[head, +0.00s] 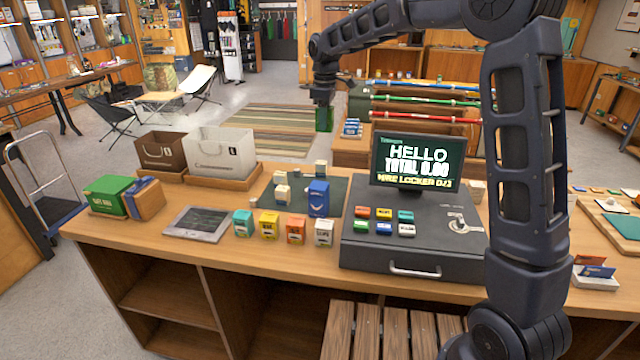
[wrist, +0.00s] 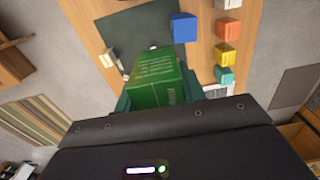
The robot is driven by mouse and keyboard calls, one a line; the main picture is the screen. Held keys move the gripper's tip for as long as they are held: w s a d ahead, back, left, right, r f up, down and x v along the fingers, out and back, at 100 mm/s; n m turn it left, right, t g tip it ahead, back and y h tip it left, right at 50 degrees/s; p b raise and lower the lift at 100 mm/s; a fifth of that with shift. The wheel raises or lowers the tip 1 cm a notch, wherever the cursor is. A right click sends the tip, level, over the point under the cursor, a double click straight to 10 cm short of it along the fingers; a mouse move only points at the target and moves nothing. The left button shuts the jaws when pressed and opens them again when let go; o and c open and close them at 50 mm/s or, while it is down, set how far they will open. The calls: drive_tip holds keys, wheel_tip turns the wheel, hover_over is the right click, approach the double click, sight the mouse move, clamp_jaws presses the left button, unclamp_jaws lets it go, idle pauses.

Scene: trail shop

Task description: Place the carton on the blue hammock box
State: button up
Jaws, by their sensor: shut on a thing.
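My gripper (head: 324,98) is raised above the far side of the counter, to the left of the register screen. It is shut on the green carton (head: 324,119), which hangs below it clear of the counter. In the wrist view the carton (wrist: 158,80) shows white print and sits between the fingers. The blue hammock box (head: 318,198) stands upright at the front of the dark mat; its top looks free. It also shows in the wrist view (wrist: 184,28), above and right of the carton and apart from it.
Small cream blocks (head: 282,193) stand on the dark mat (head: 340,187) near the blue box. A row of teal, yellow, orange and white boxes (head: 269,226) lines the front. The register (head: 412,248) with its screen (head: 412,160) stands at right; paper bags (head: 219,154) stand at left.

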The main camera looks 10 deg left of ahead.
wheel_tip(320, 180, up, 3)
hover_over(319, 185)
wheel_tip(319, 185, down, 19)
drive_tip(key=shift+f, duration=0.2)
idle(0.4)
drive_tip(key=shift+f, duration=0.15)
drive_tip(key=o, duration=1.1)
drive_tip(key=shift+o, duration=0.2)
wheel_tip(319, 185, up, 12)
drive_tip(key=shift+r, duration=0.2)
